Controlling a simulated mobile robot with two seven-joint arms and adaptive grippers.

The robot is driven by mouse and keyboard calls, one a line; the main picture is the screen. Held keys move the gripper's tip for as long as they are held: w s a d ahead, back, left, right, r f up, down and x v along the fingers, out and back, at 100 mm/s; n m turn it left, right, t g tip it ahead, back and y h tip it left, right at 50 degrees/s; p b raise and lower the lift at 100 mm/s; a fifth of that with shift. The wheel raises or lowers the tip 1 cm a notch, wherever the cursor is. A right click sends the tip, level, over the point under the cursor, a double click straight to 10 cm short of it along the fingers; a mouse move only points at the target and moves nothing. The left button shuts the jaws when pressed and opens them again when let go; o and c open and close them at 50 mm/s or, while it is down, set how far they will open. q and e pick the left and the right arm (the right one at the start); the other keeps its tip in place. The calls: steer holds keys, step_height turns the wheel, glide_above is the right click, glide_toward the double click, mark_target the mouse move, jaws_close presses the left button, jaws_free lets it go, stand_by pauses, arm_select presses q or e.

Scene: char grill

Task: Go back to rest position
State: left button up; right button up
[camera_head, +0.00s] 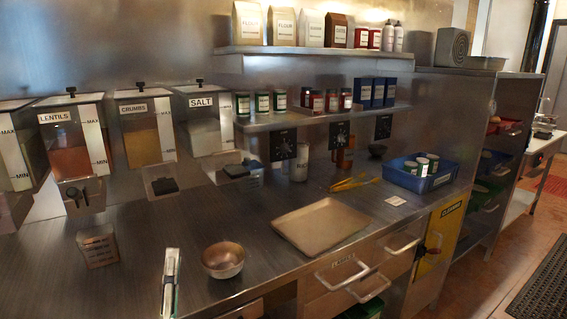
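My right gripper is not in view. The metal bowl stands upright on the steel counter (200,222) and looks empty.
A flat tray (322,226) lies on the counter, with yellow tongs (352,183) behind it. A blue crate (410,178) holds several jars. A small labelled container (98,246) stands at left, below the dispensers (143,125). Shelves (320,115) hang above. Counter between is clear.

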arm_select(q)
steer(key=s+d+f+m+g+h, duration=0.2)
steer(key=f+m, duration=0.3)
steer(key=f, duration=0.2)
steer(key=s+d+f+m+g+h, duration=0.2)
steer(key=f+m+g+h, duration=0.1)
steer(key=f+m, duration=0.3)
steer(key=s+d+f+m+g+h, duration=0.2)
steer(key=f+m, duration=0.2)
steer(key=f, duration=0.5)
steer(key=s+a+f+m+g, duration=0.2)
steer(key=s+f, duration=0.4)
steer(key=f, duration=0.3)
steer(key=s+a+f+m+g+y, duration=0.1)
steer(key=s+a+f+m+g, duration=0.1)
steer(key=s+f+m+g, duration=0.2)
steer(key=s+f+g, duration=0.1)
steer(key=s+f, duration=0.2)
steer(key=f, duration=0.1)
steer(key=shift+s+f+m, duration=0.2)
steer(key=shift+f+m, duration=0.1)
steer(key=shift+f, duration=0.05)
